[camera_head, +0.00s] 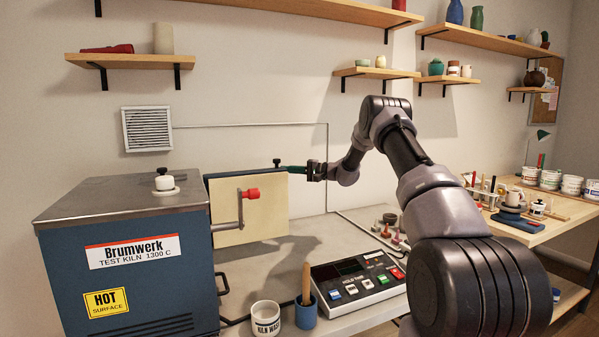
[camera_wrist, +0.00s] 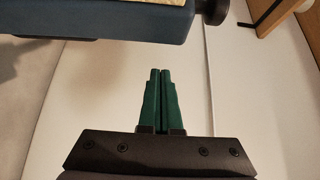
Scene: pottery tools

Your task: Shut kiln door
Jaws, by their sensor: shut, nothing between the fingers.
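The blue kiln (camera_head: 130,265) stands at the left of the head view. Its door (camera_head: 232,229) is open and stands out to the right, with its cream inner face toward the camera. A lever with a red knob (camera_head: 251,193) shows in front of that face. My gripper (camera_head: 290,169) is shut and empty at the door's free right end, near the top edge. In the wrist view, my green fingers (camera_wrist: 160,75) are together, pointing at the door's blue edge (camera_wrist: 110,27) with a visible gap. A black knob (camera_wrist: 211,11) is at the door's end.
A control box (camera_head: 358,280), a kiln wash pot (camera_head: 265,318) and a blue cup (camera_head: 306,312) with a wooden-handled tool stand on the bench before the door. Small stamps or weights (camera_head: 390,222) sit farther right. Shelves (camera_head: 375,73) hang above on the wall.

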